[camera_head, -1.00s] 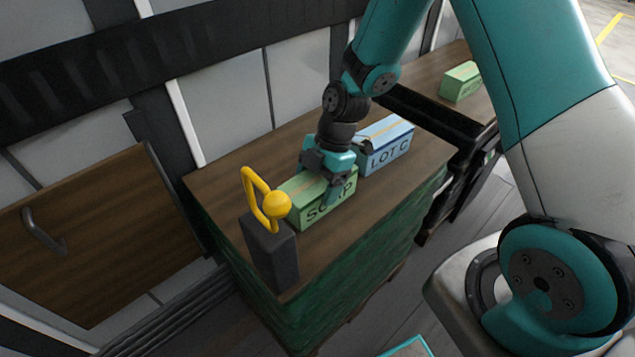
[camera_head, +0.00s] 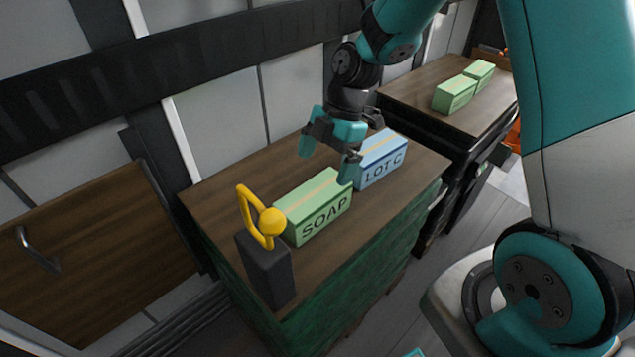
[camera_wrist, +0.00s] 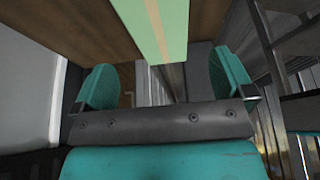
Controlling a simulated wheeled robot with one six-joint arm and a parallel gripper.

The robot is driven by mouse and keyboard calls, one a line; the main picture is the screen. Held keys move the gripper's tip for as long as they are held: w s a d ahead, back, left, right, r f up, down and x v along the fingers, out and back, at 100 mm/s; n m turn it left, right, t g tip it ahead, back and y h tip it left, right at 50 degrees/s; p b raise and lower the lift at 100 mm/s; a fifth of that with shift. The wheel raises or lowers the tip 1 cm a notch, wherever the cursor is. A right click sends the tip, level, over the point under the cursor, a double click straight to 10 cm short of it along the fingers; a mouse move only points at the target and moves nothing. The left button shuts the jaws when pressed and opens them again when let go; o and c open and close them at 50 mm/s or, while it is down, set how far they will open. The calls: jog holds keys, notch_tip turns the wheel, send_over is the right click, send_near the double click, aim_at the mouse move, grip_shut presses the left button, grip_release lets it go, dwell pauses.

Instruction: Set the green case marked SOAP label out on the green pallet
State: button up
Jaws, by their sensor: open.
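The green case marked SOAP (camera_head: 318,208) lies on the brown top of the green-sided pallet (camera_head: 215,190), label facing front. Its green top with a tan tape strip also shows in the wrist view (camera_wrist: 155,25). My gripper (camera_head: 328,165) is open and empty above the far end of the case, fingers apart. In the wrist view both fingertips (camera_wrist: 160,85) stand wide with nothing between them touching the case. The blue LOT C case (camera_head: 382,160) stands just right of the green case.
A dark post with a yellow handle and knob (camera_head: 265,262) stands close to the left end of the SOAP case. Two more green cases (camera_head: 455,95) sit on another brown top (camera_head: 412,88) at the back right. A wall borders the far side.

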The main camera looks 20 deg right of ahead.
jog(key=shift+v, duration=1.2)
jog(key=s+a+r+m, duration=0.4)
jog(key=s+r+m, duration=0.2)
jog(key=s, duration=0.4)
jog(key=s+a+r+m+t, duration=0.1)
jog(key=s+a+r+m, duration=0.3)
jog(key=s+r+m, duration=0.3)
jog(key=s+m, duration=0.1)
jog(key=s, duration=0.2)
jog(key=shift+a+m, duration=0.3)
jog(key=shift+a, duration=0.05)
